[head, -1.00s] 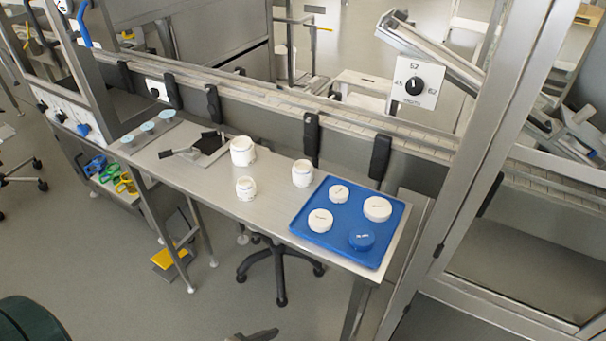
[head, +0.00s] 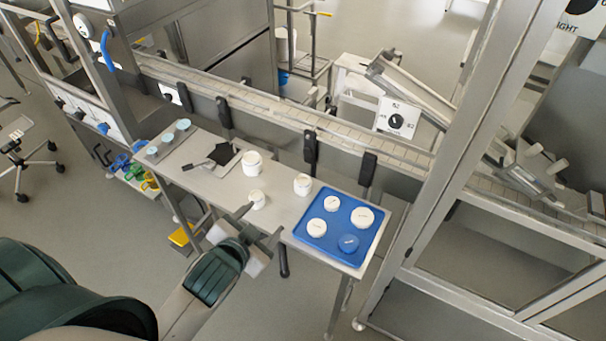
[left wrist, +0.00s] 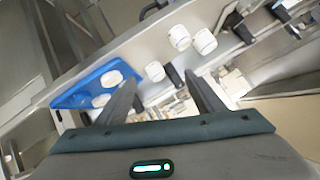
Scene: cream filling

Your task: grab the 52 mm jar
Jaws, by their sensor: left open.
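Three white jars stand upright on the steel table: a large one (head: 252,163), a small one (head: 258,200) near the front edge, and a middle-sized one (head: 302,184) beside the blue tray. The middle-sized one looks like the 52 mm jar, but I cannot read any size marking on it. My left gripper (head: 259,224) is open and empty by the table's front edge, just in front of the small jar. In the left wrist view the jar nearest the tray (left wrist: 155,71) shows between the open fingers, farther off. My right gripper is not in view.
The blue tray (head: 335,249) holds several round lids, one of them blue. A conveyor (head: 270,112) with dark upright brackets runs behind the table. A black tool (head: 218,154) and light-blue discs (head: 166,138) lie left. A metal frame post (head: 430,170) stands right.

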